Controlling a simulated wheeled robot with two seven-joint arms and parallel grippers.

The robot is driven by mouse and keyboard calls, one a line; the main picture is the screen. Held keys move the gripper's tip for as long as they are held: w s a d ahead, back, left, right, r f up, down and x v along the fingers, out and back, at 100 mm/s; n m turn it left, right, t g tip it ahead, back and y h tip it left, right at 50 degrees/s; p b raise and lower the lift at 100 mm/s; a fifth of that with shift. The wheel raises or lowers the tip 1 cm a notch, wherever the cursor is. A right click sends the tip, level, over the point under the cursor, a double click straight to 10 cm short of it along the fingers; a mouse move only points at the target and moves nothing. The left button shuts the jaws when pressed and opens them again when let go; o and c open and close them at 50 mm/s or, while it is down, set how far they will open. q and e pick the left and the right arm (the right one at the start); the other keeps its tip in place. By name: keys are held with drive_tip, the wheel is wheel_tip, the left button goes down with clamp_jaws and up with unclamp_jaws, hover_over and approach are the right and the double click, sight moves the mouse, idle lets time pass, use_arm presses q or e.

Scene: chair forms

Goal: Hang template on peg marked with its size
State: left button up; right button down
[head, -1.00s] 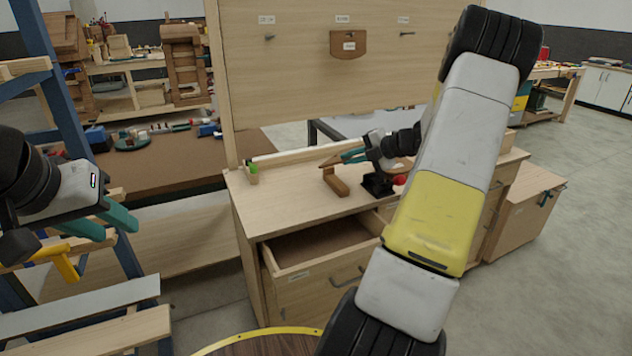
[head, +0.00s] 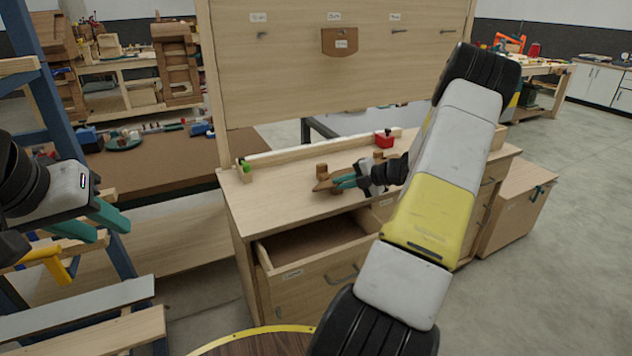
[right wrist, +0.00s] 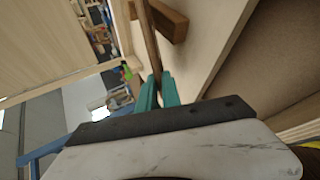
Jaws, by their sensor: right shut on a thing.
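My right gripper (head: 345,181) is shut on a thin brown template (head: 324,184) just above the worktop. In the right wrist view the template (right wrist: 150,45) stands edge-on between the teal fingers (right wrist: 158,90). Its size marking cannot be read. The peg board (head: 290,85) stands behind the bench. A brown template (head: 340,43) with a label hangs on its second peg. Bare pegs show at the left (head: 262,35), right of the template (head: 400,31) and further right (head: 447,31). The labels above are too small to read. My left gripper (head: 106,226) is open and empty at the left.
The bench top (head: 265,190) carries a brown wooden block (head: 322,168), a red box (head: 384,138) and a green item (head: 246,168). A drawer (head: 310,250) below stands open. A blue-framed rack (head: 45,90) stands at the left. A round table edge (head: 255,335) shows in front.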

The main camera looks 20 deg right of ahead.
drive_tip(key=c, duration=1.7)
unclamp_jaws()
drive_tip(key=v, duration=0.8)
wheel_tip(320, 180, up, 8)
drive_tip(key=s+d, duration=0.1)
drive_tip(key=s, duration=0.1)
drive_tip(key=shift+d+f, duration=0.2)
drive_tip(key=shift+d, duration=0.05)
